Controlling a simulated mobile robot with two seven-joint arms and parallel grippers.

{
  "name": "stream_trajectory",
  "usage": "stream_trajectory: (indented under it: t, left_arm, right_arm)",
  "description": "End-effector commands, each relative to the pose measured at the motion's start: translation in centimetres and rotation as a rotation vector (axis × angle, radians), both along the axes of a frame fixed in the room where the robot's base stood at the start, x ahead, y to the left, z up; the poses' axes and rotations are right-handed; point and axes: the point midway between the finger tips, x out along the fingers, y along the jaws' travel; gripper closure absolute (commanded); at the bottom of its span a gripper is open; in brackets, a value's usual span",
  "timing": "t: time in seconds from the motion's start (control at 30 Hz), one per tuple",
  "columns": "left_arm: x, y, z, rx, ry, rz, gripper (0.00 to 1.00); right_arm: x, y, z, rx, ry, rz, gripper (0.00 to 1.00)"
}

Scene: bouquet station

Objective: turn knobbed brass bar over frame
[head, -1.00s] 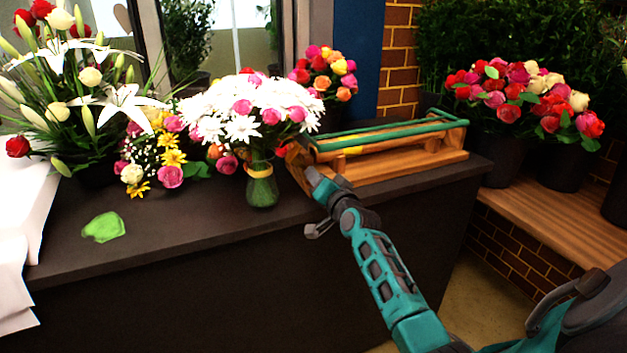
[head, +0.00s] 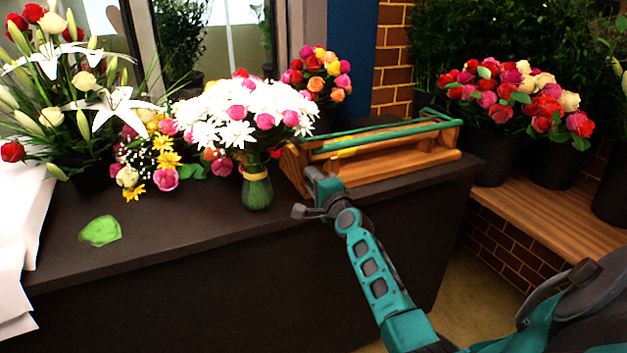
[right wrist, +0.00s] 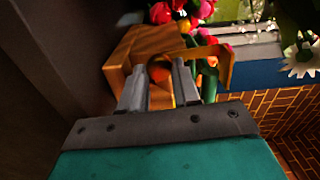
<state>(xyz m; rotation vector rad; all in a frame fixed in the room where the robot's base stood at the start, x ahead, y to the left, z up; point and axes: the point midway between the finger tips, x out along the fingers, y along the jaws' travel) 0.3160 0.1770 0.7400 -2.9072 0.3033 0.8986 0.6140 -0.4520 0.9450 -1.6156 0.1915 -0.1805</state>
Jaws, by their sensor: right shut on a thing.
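The wooden frame (head: 400,170) stands at the right end of the dark counter, with green rails along its top. A yellowish strip (head: 346,152), perhaps part of the brass bar, shows inside it. My right gripper (head: 312,178) is at the frame's left front end. In the right wrist view, the gripper (right wrist: 157,84) has its two fingers on either side of a round reddish-brown knob (right wrist: 159,71) and is shut on it. A flat brass-coloured piece (right wrist: 222,68) shows beside the fingers. Most of the bar is hidden. My left gripper is not in view.
A glass vase (head: 257,188) of white and pink flowers stands just left of the frame and gripper. A green crumpled piece (head: 100,231) lies on the counter (head: 180,236), with bare room around it. Potted roses (head: 515,100) stand on the right.

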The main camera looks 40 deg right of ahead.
Motion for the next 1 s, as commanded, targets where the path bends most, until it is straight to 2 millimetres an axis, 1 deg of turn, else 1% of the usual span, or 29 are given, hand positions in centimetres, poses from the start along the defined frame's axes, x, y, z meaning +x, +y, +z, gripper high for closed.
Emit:
stream_trajectory:
  t: [0.03,0.3,0.67,0.7,0.93,1.0]
  left_arm:
    - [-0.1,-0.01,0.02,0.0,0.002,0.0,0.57]
    - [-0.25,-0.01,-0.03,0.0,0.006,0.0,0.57]
    - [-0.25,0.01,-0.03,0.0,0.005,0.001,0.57]
    - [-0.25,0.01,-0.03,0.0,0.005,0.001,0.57]
    - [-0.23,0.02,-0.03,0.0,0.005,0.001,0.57]
    - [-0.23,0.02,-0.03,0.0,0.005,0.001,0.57]
  right_arm:
    - [0.07,-0.17,0.5,0.014,-0.013,-0.005,1.0]
    - [0.08,-0.16,0.49,0.063,-0.026,-0.004,1.0]
    - [0.09,-0.15,0.5,0.066,-0.027,-0.003,1.0]
    - [0.09,-0.15,0.51,0.066,-0.027,-0.003,0.68]
    - [0.05,-0.1,0.3,0.065,-0.023,-0.003,0.46]
    - [0.04,-0.07,0.23,0.066,-0.021,-0.002,0.45]
